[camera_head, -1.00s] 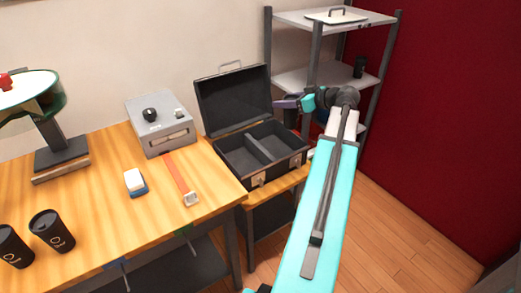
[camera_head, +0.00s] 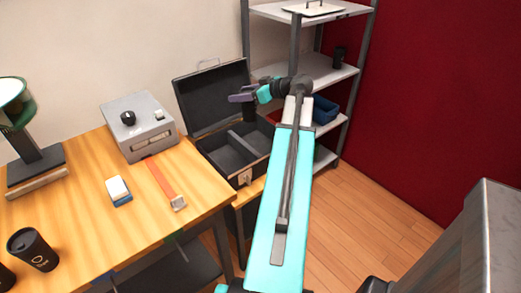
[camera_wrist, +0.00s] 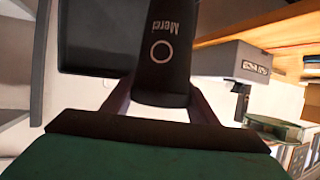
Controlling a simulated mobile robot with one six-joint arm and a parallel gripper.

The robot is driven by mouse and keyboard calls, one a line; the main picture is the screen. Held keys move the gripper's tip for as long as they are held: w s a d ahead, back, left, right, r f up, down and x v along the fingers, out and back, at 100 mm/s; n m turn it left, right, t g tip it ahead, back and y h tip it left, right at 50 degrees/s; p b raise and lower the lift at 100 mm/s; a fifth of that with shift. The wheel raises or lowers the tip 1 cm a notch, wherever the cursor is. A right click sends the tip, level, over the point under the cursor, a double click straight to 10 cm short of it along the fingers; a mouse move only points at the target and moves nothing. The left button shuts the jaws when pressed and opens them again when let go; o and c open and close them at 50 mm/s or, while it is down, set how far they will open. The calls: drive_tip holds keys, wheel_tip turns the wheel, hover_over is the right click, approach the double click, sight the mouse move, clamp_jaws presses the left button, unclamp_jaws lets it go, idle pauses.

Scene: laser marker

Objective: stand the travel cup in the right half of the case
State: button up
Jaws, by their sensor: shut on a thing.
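The travel cup, dark with "Merci" and a ring on it, fills the middle of the wrist view (camera_wrist: 165,50). My gripper (camera_wrist: 160,103) is shut on it, one finger on each side. The cup's lower end is hard to make out.
A wooden table at left holds a grey machine (camera_head: 138,128), an orange strap (camera_head: 162,180), a white-and-blue block (camera_head: 119,190) and dark cups (camera_head: 33,249). A metal shelf (camera_head: 320,70) stands behind right, with a dark cup (camera_head: 339,58) and a blue bin (camera_head: 325,110).

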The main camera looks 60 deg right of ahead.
drive_tip(key=w+d+f+m+g+h+b, duration=0.2)
drive_tip(key=d+f+m+h, duration=0.4)
drive_tip(key=d+f, duration=0.7)
drive_tip(key=shift+w+d+f+h+b, duration=0.25)
drive_tip(key=shift+d+f+h+b, duration=0.25)
drive_tip(key=shift+f, duration=0.5)
drive_tip(key=shift+a+f, duration=0.1)
wheel_tip(320, 180, down, 6)
drive_tip(key=shift+p, duration=0.4)
drive_tip(key=shift+f, duration=0.1)
drive_tip(key=shift+f, duration=1.8)
drive_tip(key=shift+f, duration=0.15)
drive_tip(key=o, duration=0.7)
